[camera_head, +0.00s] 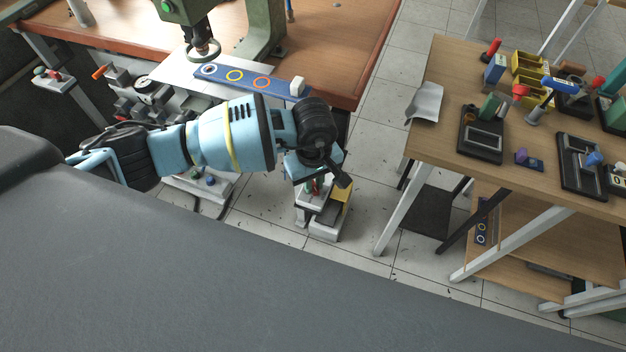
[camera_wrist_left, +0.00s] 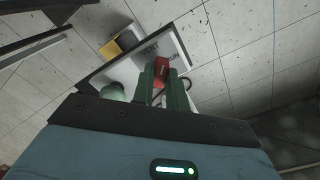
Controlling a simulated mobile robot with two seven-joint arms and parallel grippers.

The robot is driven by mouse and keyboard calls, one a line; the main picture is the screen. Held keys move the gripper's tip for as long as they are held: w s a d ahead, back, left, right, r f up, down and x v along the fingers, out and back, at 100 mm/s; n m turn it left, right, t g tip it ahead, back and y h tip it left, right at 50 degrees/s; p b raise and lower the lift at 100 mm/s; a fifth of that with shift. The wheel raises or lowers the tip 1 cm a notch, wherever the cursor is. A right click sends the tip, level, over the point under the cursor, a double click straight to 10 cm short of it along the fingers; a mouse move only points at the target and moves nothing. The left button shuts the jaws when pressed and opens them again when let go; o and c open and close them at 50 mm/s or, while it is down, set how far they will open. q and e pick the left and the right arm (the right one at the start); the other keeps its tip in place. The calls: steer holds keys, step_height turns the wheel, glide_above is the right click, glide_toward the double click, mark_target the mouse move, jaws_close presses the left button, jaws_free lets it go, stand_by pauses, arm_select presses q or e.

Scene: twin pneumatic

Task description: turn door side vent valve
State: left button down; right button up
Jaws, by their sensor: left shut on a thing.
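The vent valve's red handle (camera_wrist_left: 161,67) shows in the left wrist view on a pale panel (camera_wrist_left: 122,71) lettered "VENT" and "RUN". My left gripper (camera_wrist_left: 165,80) has its green fingers on either side of the handle and is shut on it. The handle's lower part is hidden by the fingers. In the head view my left gripper (camera_head: 314,184) points down at the small pale valve unit (camera_head: 310,200), and my wrist hides much of it. My right gripper is not in view.
A pale green rounded part (camera_wrist_left: 113,92) is left of the fingers. A yellow block (camera_head: 343,193) is beside the valve unit. The orange-brown bench (camera_head: 345,40) with a green press (camera_head: 265,25) is behind. A crowded wooden table (camera_head: 430,150) stands right, with tiled floor between.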

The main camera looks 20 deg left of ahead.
arm_select(q)
steer(key=n+p, duration=0.1)
steer(key=n, duration=0.2)
steer(key=shift+r+n, duration=0.15)
steer(key=shift+n, duration=0.25)
steer(key=n+p, duration=0.1)
steer(key=n, duration=0.2)
steer(key=shift+n, duration=0.8)
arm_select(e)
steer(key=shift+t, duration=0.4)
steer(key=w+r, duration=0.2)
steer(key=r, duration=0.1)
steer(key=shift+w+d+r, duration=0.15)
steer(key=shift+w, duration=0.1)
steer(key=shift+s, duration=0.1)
arm_select(q)
steer(key=c, duration=1.4)
jaws_free()
step_height(320, 180, up, 8)
steer(key=shift+f+p, duration=0.2)
steer(key=shift+p, duration=0.2)
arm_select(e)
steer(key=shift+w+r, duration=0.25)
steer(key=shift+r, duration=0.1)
